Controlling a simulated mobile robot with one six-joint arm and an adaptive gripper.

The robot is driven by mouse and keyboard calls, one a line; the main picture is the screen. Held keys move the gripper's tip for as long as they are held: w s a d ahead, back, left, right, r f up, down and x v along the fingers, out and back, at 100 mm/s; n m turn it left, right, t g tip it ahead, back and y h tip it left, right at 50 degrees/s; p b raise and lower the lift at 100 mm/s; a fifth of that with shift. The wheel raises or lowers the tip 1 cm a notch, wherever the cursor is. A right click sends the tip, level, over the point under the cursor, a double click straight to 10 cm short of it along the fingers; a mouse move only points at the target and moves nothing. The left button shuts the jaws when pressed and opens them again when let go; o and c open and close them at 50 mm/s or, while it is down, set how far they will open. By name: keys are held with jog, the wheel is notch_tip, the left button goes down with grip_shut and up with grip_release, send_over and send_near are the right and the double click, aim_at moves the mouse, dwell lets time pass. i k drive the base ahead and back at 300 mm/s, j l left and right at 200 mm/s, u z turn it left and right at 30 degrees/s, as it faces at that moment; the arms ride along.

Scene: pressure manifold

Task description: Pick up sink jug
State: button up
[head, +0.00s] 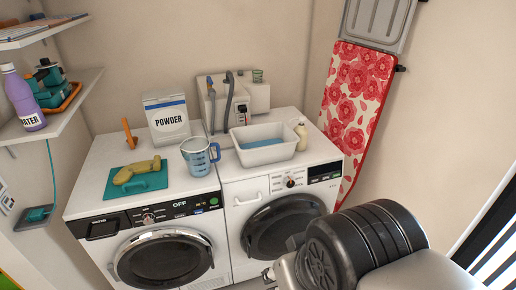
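A clear blue-tinted measuring jug (198,157) with a blue handle on its right stands upright on top of the left washing machine, near its right edge. It is just left of a white basin (263,152) that sits on the right machine. My arm fills the lower right of the view, in front of the right machine and well apart from the jug. Only a small grey part shows at the bottom edge beside it, and my gripper's fingers cannot be made out.
A yellow cloth (136,171) lies on a teal mat (128,185) left of the jug. A POWDER box (167,119) stands behind the jug. A hose unit (235,98) and a cream bottle (301,134) are near the basin. An ironing board (355,105) leans at the right.

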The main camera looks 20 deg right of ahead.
aim_at(195, 153)
jog(key=i+l+u, duration=0.15)
jog(key=i+l, duration=0.15)
jog(key=i+l+u, duration=0.1)
jog(key=i+l, duration=0.2)
jog(key=i+l+u, duration=0.15)
jog(key=i+l, duration=0.15)
jog(key=l, duration=0.15)
jog(key=i+l+u, duration=0.15)
jog(key=i+l, duration=0.15)
jog(key=i+l+u, duration=0.1)
jog(key=l, duration=0.4)
jog(key=i, duration=0.1)
